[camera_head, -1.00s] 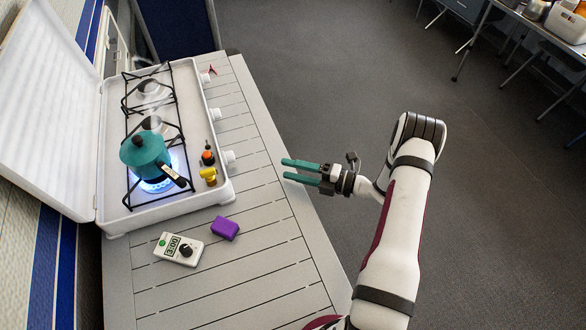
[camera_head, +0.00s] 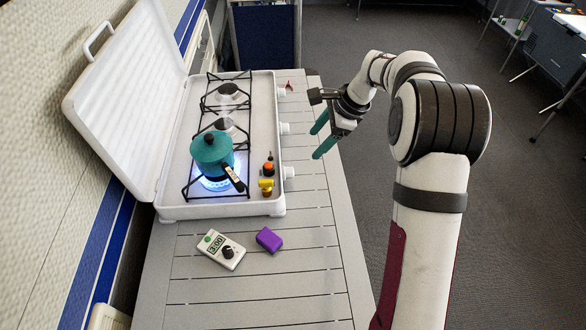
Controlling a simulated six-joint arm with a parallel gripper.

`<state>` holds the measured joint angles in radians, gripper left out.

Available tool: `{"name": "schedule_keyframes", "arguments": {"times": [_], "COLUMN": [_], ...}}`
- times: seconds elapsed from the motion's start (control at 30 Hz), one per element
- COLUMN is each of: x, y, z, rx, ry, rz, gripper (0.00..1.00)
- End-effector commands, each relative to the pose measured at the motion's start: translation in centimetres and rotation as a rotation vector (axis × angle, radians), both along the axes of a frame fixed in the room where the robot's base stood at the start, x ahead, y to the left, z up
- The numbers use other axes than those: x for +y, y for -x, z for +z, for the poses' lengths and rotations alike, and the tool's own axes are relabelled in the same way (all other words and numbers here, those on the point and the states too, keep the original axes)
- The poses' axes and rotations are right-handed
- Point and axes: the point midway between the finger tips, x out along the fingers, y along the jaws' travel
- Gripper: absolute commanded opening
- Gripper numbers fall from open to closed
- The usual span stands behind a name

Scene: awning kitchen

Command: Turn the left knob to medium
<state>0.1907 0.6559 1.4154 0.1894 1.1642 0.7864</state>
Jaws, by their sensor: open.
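A white camping stove (camera_head: 262,205) has three white knobs on its right side. The near knob (camera_head: 288,172) is beside the lit burner; I take it as the left one when facing the stove. The middle knob (camera_head: 284,128) and far knob (camera_head: 282,92) are farther back. The near knob's setting is too small to read. A blue flame (camera_head: 217,183) burns under a teal pot (camera_head: 211,148). My gripper (camera_head: 319,139) is open and empty, right of the middle and near knobs, touching neither. Its teal fingers point down-left.
A white timer (camera_head: 220,250) and a purple block (camera_head: 269,240) lie on the slatted table (camera_head: 290,285) before the stove. Small orange (camera_head: 268,168) and yellow (camera_head: 266,186) items stand by the stove's front right edge. The raised lid (camera_head: 125,100) is at left.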

Motion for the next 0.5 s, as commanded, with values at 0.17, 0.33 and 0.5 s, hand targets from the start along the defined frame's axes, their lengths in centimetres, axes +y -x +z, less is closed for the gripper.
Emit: {"name": "schedule_keyframes", "arguments": {"times": [0.17, 0.33, 0.5], "x": [1.5, 3.4, 5.0], "y": [-0.5, -1.6, -2.4], "z": [-3.3, -8.2, -12.0], "rx": [0.011, 0.01, 0.009], "ry": [-0.007, -0.004, -0.003], "rz": [-0.002, 0.001, 0.0], "gripper": [0.69, 0.69, 0.69]}}
